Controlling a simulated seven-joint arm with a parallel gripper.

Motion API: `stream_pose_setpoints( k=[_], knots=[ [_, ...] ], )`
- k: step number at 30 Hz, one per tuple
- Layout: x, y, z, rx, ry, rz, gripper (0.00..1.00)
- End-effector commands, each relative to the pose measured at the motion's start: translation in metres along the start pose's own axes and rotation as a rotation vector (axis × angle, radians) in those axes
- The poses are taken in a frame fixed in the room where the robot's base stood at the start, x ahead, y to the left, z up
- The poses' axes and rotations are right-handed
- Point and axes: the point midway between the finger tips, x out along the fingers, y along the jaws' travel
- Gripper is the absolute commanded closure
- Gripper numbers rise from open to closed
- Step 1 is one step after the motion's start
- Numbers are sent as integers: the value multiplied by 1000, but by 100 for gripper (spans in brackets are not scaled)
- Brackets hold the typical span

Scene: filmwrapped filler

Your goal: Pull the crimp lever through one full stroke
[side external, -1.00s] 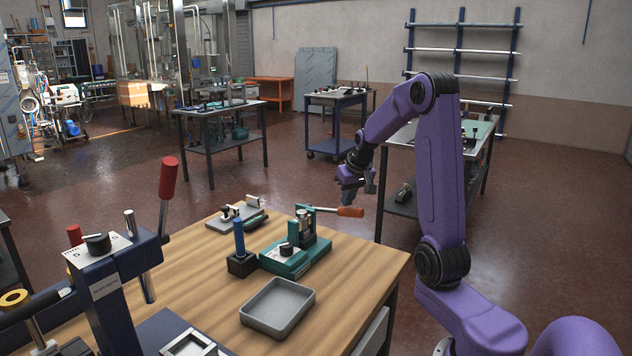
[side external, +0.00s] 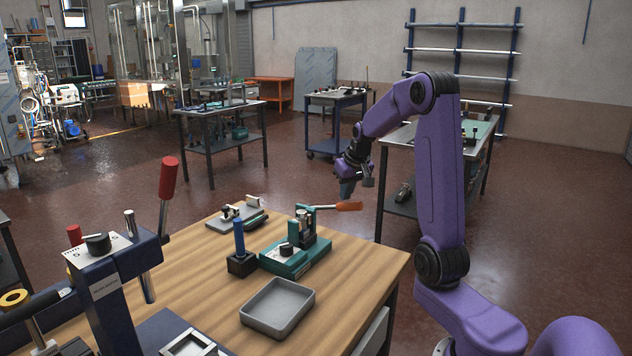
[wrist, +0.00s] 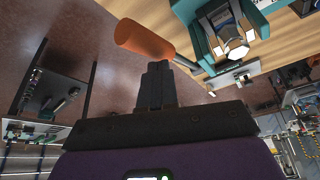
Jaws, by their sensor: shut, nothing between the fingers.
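The crimp lever has an orange handle (side external: 349,206) on a thin metal arm. It juts to the right from the top of the green crimp tool (side external: 284,264), past the bench's back edge. My gripper (side external: 347,192) is shut and empty, just above the handle in the side view. In the wrist view the closed fingers (wrist: 157,68) point at the orange handle (wrist: 143,40) and its rod. Whether they touch it I cannot tell. The crimp tool's top (wrist: 230,35) shows at the upper right there.
A grey tray (side external: 278,307), a blue-handled tool in a black block (side external: 242,262) and a small grey plate with parts (side external: 236,217) share the wooden bench (side external: 190,270). A red-handled press (side external: 110,280) stands at the front left. Open floor lies behind the bench.

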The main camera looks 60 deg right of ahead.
Motion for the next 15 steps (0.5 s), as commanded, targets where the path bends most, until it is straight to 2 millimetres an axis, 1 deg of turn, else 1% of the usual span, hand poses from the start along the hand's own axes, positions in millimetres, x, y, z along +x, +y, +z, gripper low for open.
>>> stream_pose_setpoints(
  k=[4, 10, 15],
  knots=[
    [-2, -1, -2, 0, -1, 0, 100],
    [-10, -5, -12, 0, 0, -1, 100],
    [-13, -6, -15, 0, -2, -1, 100]
  ],
)
